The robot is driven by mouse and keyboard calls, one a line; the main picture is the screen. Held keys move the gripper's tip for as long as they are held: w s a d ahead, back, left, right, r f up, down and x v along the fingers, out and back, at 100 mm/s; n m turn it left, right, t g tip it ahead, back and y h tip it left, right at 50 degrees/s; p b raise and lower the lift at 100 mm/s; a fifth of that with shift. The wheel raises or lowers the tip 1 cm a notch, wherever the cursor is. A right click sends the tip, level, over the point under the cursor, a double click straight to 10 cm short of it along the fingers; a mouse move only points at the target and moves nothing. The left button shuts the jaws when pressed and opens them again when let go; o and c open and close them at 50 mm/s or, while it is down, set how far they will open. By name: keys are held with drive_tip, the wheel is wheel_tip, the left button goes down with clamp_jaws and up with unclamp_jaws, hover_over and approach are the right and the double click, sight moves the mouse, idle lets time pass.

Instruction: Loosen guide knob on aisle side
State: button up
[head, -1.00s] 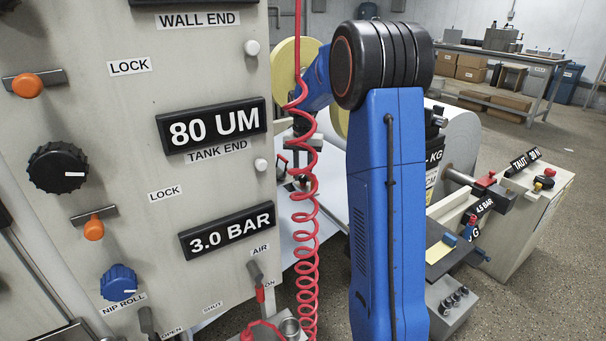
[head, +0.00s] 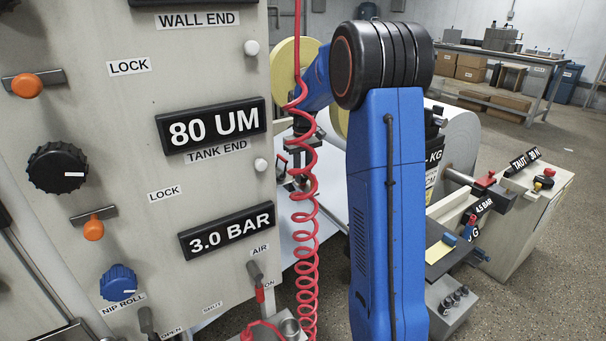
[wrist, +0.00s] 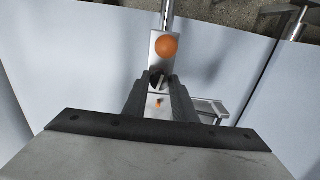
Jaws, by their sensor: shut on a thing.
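In the wrist view, my gripper (wrist: 158,84) points at a small metal bracket (wrist: 157,108) above a pale sheet. Its two dark fingers are shut on a small dark knob (wrist: 157,80), mostly hidden between them. A round orange knob (wrist: 166,47) sits just beyond the fingertips on the same metal piece, apart from them. A tiny orange part (wrist: 158,103) shows between the fingers. In the head view, my gripper (head: 298,172) is small and partly covered by the red coiled hose, so its hold cannot be made out there.
A control panel (head: 120,200) with knobs and displays fills the left of the head view. The red coiled hose (head: 304,220) hangs close to my arm. A large pale roll (head: 462,135) and a tension box (head: 535,215) stand at right.

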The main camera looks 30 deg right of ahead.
sight(303, 176)
idle(0.3)
drive_tip(key=o, duration=0.8)
drive_tip(key=shift+c, duration=0.2)
wheel_tip(303, 176, up, 18)
drive_tip(key=shift+f, duration=0.25)
idle(0.4)
